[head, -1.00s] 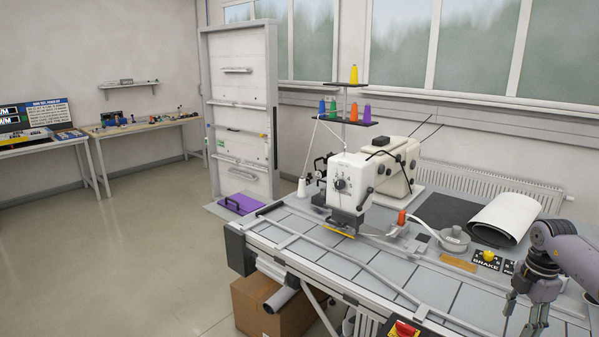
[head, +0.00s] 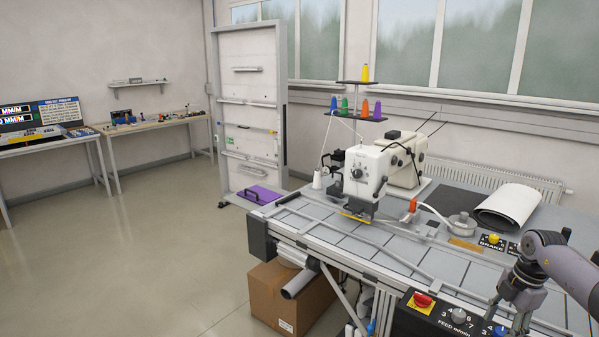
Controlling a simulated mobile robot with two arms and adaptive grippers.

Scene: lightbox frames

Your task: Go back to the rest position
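My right gripper (head: 507,319) is at the lower right of the head view, its arm coming in from the right. Its fingers point down over the right part of the grey worktable (head: 345,240), apart, with nothing seen between them. The fingertips are near the bottom edge of the picture. I cannot tell whether they touch the table. My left gripper is not in view.
A white sewing machine (head: 370,172) with thread cones stands on the table. Near my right gripper are a yellow brake button (head: 494,239), a white roll (head: 508,206) and a control box with a red knob (head: 422,300). The floor at left is clear.

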